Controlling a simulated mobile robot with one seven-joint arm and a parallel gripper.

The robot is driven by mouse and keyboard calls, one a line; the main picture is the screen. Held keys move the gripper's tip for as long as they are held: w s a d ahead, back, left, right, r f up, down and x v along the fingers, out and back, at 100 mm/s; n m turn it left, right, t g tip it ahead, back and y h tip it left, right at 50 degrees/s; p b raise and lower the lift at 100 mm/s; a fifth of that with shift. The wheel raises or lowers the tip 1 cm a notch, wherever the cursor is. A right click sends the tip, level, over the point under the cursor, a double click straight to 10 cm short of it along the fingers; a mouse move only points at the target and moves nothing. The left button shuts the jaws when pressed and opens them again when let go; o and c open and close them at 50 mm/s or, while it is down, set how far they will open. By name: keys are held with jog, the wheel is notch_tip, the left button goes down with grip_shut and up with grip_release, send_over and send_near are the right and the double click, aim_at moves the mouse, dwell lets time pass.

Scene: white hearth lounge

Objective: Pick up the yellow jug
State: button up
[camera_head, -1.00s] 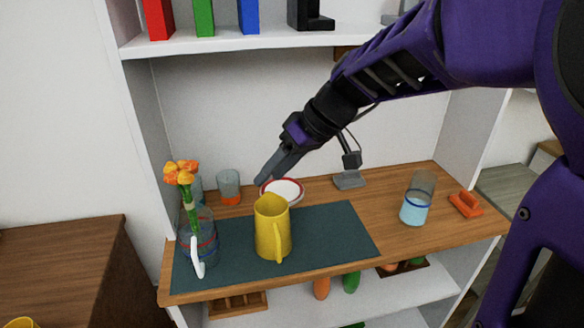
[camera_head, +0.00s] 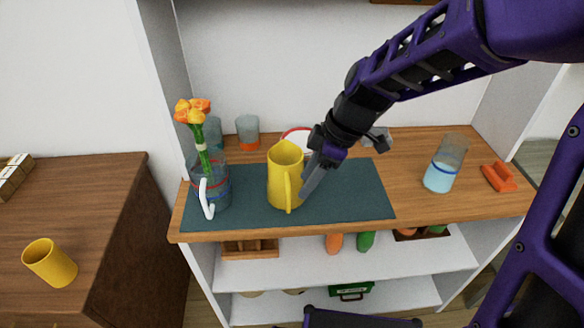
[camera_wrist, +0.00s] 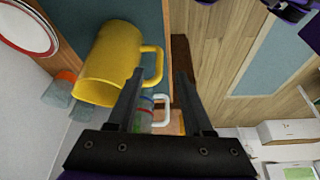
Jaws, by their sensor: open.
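The yellow jug (camera_head: 283,177) stands upright on a dark teal mat (camera_head: 345,203) on the wooden shelf. Its handle faces the front in the head view. My gripper (camera_head: 308,188) is just right of the jug, pointing down, its fingers partly overlapping the jug's right side from this angle. In the wrist view the jug (camera_wrist: 112,62) lies left of the open fingers (camera_wrist: 158,82), and its handle reaches toward the gap between them. The gripper is open and holds nothing. I cannot tell whether a finger touches the jug.
A glass jug with orange flowers (camera_head: 215,190) stands left on the mat. Glasses (camera_head: 247,132) and a red-rimmed plate (camera_head: 290,137) are behind. A glass with blue liquid (camera_head: 441,168) and an orange object (camera_head: 499,176) stand right. A yellow cup (camera_head: 52,264) is on the left cabinet.

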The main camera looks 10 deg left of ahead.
jog(key=b+x, duration=0.1)
jog(key=x, duration=0.7)
jog(key=shift+a+f+b, duration=0.2)
jog(key=shift+a+b, duration=0.05)
jog(key=shift+b, duration=0.1)
grip_shut()
jog(key=shift+r, duration=0.1)
dwell(0.9)
